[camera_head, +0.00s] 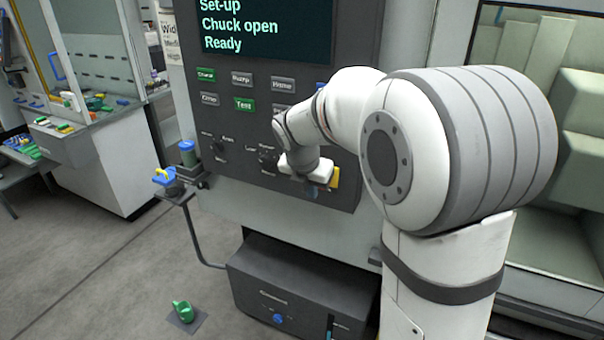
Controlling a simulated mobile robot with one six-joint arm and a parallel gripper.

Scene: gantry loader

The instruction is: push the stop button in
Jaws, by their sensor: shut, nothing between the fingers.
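My arm reaches across the right of the head view to a dark grey control panel (350,30). My gripper (306,170) is at the lower right of the panel, shut and empty. A yellow piece (335,178) shows just to the right of the gripper, partly covered by it; it may be the backing of the stop button. The button itself cannot be made out behind the gripper. I cannot tell whether the gripper touches it.
Panel keys, some lit green (244,104), and dark knobs (220,145) are left of the gripper. The screen reads "Set-up, Chuck open, Ready". A small shelf (178,192) with a blue-topped green cylinder (187,153) juts out left. A dark box (290,285) stands below.

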